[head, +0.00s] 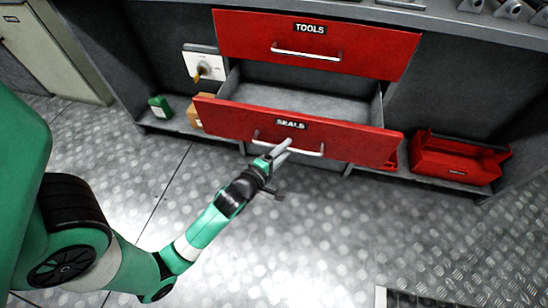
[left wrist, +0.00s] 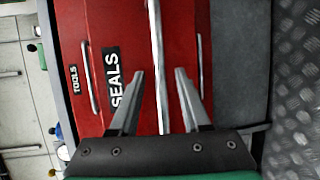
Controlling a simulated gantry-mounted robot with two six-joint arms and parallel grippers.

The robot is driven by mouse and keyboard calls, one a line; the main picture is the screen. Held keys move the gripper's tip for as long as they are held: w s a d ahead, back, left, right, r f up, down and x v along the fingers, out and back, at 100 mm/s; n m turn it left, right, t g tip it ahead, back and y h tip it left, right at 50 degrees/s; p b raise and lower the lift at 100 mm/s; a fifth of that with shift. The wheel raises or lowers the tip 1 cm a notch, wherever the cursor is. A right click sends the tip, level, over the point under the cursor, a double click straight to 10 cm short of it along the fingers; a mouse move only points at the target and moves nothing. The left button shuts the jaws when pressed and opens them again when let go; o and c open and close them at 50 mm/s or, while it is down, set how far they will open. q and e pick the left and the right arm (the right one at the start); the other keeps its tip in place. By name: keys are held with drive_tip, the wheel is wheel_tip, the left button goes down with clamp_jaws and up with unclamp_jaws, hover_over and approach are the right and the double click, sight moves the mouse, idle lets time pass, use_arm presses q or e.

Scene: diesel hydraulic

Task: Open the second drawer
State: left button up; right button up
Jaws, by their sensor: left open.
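The red SEALS drawer (head: 225,118), second from the top, is pulled out, and its grey interior shows behind the front. Its silver bar handle (head: 310,152) runs along the lower part of the front. My left gripper (head: 283,149) is at the handle, with its fingers open. In the left wrist view the handle (left wrist: 157,45) passes between the two spread fingertips (left wrist: 159,74), with gaps on both sides. The red TOOLS drawer (head: 370,50) above is shut. My right gripper is not in view.
A red toolbox (head: 455,162) sits on the low shelf at right. A small green box (head: 160,107) is on the shelf at left. A white switch panel (head: 203,64) is left of the drawers. The metal floor in front is largely clear.

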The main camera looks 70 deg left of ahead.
use_arm(q)
drive_tip(key=v, duration=1)
